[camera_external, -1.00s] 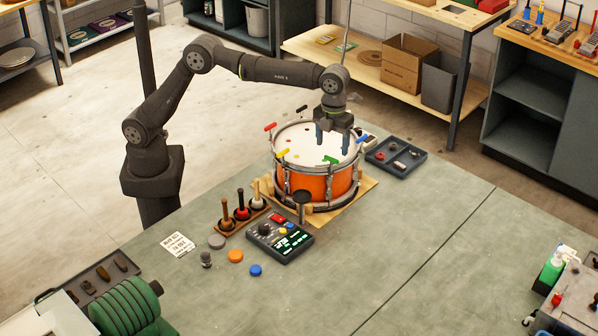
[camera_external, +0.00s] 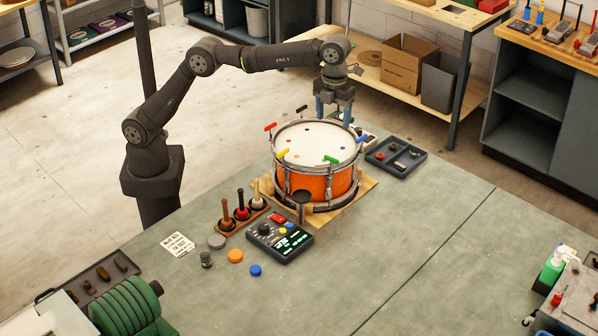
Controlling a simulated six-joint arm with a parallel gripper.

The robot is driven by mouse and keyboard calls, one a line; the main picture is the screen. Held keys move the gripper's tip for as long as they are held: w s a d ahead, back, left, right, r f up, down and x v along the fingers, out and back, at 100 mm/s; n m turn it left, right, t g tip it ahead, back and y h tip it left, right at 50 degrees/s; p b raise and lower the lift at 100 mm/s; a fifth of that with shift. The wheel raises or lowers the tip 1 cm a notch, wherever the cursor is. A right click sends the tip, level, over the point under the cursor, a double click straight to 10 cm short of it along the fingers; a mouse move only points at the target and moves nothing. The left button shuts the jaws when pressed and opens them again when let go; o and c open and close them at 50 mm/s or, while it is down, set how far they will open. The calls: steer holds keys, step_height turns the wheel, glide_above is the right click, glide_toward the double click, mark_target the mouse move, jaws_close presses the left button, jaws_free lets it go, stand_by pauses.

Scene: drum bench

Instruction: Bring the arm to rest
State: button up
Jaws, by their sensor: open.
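My gripper (camera_external: 333,118) is above the back right part of the drum, pointing down with its two fingers apart and nothing visible between them. The fingertips are partly hidden by or close to the drum's back rim, and I cannot tell their exact height. The orange drum (camera_external: 316,187) with a white head stands upright on a wooden board. Coloured keys sit around its rim: red (camera_external: 270,127), yellow (camera_external: 282,153), green (camera_external: 331,160), blue (camera_external: 363,139) and black (camera_external: 301,108).
A dark tray (camera_external: 375,157) with small parts lies right of the drum. A control box (camera_external: 280,238), a mallet stand (camera_external: 228,225) and coloured discs, including an orange one (camera_external: 235,256), lie in front.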

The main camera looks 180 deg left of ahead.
mark_target(332, 158)
step_height(332, 158, down, 15)
steer(key=shift+f, duration=0.15)
steer(key=n, duration=1.3)
steer(key=shift+n, duration=0.4)
stand_by(0.5)
steer(key=m, duration=0.4)
steer(key=shift+m, duration=0.4)
steer(key=m, duration=0.5)
